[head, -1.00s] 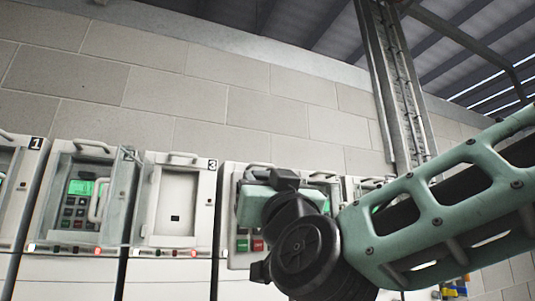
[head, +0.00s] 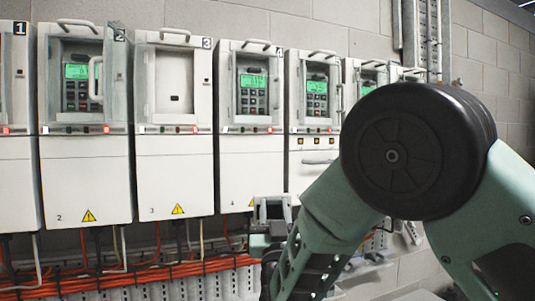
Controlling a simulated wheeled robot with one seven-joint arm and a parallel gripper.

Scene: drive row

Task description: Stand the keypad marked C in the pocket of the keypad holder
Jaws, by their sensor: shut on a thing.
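My gripper (head: 268,238) is low in the middle of the head view, below the row of drive cabinets. It is small, dark and partly hidden by my arm. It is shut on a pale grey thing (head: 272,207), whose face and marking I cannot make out. Keypads with green screens sit in drive 2 (head: 78,88), drive 4 (head: 252,95) and the cabinet right of it (head: 317,99). No letter C is readable. I cannot pick out the keypad holder or its pocket with certainty.
Drive 3 (head: 175,135) has a pale front with a small dark opening and no visible keypad. Clear doors and handles jut from several cabinets. Orange cables (head: 130,275) run below. A pale shelf-like surface (head: 370,283) shows at lower right, partly behind my arm.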

